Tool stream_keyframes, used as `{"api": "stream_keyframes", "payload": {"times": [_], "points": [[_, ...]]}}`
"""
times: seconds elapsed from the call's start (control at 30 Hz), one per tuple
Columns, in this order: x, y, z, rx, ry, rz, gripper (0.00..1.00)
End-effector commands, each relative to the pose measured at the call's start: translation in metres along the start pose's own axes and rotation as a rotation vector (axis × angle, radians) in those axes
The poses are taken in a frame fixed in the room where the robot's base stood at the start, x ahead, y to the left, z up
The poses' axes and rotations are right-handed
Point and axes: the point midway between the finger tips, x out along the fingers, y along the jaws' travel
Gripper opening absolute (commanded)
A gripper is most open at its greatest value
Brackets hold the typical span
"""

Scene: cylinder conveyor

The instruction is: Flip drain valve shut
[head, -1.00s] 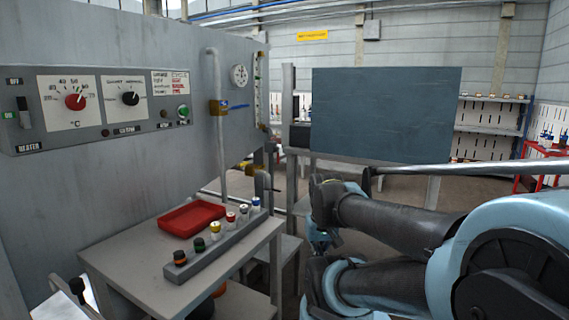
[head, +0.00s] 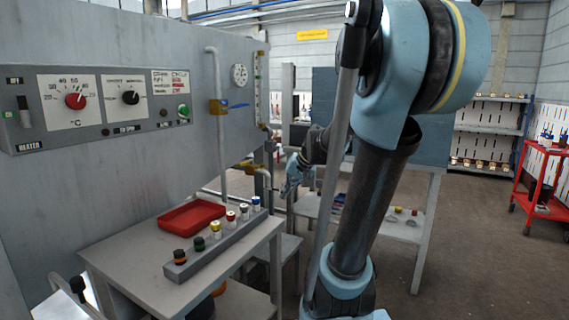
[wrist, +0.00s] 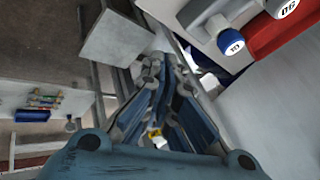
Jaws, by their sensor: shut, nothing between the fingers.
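A brass valve (head: 217,106) with a blue lever (head: 236,105) sits on the vertical grey pipe of the machine in the head view. Its lever points right, across the pipe. A lower brass fitting (head: 247,163) sits by a short bent pipe at the machine's right end. I cannot tell which is the drain valve. My gripper (head: 289,187) is shut and empty, right of the lower fitting and apart from the blue lever. In the wrist view its fingers (wrist: 158,100) are close together. A small yellow part (wrist: 156,133) shows near them, unclear what.
A small table (head: 120,262) holds a red tray (head: 190,217) and a rack (head: 215,244) of several capped cylinders. A blue-capped cylinder (wrist: 233,43) shows close by in the wrist view. A red cart (head: 540,180) stands far right. Floor between is clear.

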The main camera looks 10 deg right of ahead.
Motion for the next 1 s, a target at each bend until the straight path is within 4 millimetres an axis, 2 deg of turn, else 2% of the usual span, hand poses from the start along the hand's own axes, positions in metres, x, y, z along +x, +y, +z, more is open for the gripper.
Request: {"api": "stream_keyframes", "payload": {"times": [0.03, 0.1, 0.5, 0.77, 1.0], "points": [[0.004, -0.005, -0.02, 0.017, 0.016, -0.026, 0.0], [0.009, -0.013, -0.046, 0.041, 0.041, -0.063, 0.0], [0.045, -0.035, -0.192, 0.192, 0.183, -0.268, 0.0], [0.076, -0.029, -0.282, 0.301, 0.277, -0.393, 0.0], [0.108, -0.008, -0.358, 0.409, 0.363, -0.504, 0.0]]}}
